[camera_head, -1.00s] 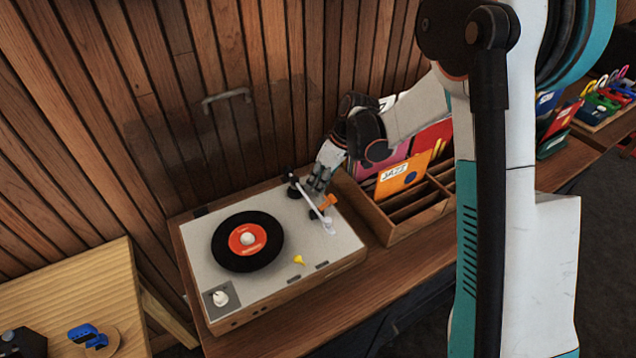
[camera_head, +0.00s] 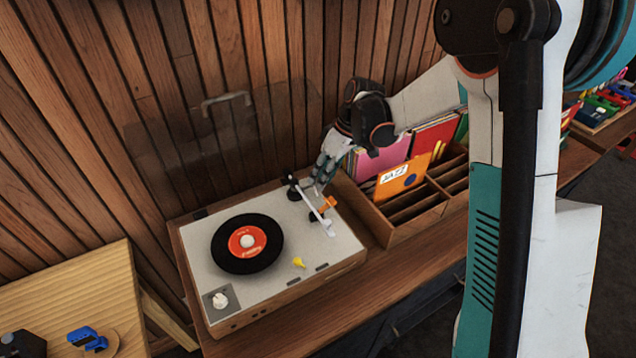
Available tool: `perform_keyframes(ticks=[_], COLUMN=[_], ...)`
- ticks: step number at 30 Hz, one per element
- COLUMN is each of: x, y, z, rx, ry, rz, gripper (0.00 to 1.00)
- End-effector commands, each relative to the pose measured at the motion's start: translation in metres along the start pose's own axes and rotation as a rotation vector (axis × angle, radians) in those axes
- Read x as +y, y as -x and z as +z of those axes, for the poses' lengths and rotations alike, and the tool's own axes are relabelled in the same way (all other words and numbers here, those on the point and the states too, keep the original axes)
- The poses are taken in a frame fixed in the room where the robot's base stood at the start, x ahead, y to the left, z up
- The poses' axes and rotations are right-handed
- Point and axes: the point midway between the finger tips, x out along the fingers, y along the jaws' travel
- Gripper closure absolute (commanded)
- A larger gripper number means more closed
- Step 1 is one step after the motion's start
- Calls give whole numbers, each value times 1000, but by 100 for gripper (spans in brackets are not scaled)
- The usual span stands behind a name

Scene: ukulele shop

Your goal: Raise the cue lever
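The turntable (camera_head: 205,255) stands on the wooden counter with a black record (camera_head: 230,262) on its platter. The white tonearm (camera_head: 313,208) lies at the right of the deck, clear of the record. A small orange lever (camera_head: 329,203) beside the tonearm looks like the cue lever; whether it is up or down is too small to tell. My gripper (camera_head: 316,187) is at the deck's back right corner, just behind the orange lever, between it and the tonearm base (camera_head: 293,189). Its fingers are small and partly overlapped, so contact and opening cannot be made out.
A wooden record crate (camera_head: 392,238) with sleeves stands close to the right of the turntable. A clear raised lid with a handle (camera_head: 226,97) is behind it, near the slatted wall. A yellow piece (camera_head: 298,262) and a white knob (camera_head: 219,300) are at the deck's front.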

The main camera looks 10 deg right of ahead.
Motion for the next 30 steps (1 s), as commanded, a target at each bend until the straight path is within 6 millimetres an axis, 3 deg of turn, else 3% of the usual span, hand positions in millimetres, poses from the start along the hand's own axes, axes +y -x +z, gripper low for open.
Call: perform_keyframes(ticks=[6,12,18,30], x=[0,1,1,0], y=[46,74,83,83], z=[0,0,0,0], rx=[0,0,0,0], ry=[-1,-2,0,-1], rz=[0,1,1,1], gripper=[75,75,75,75])
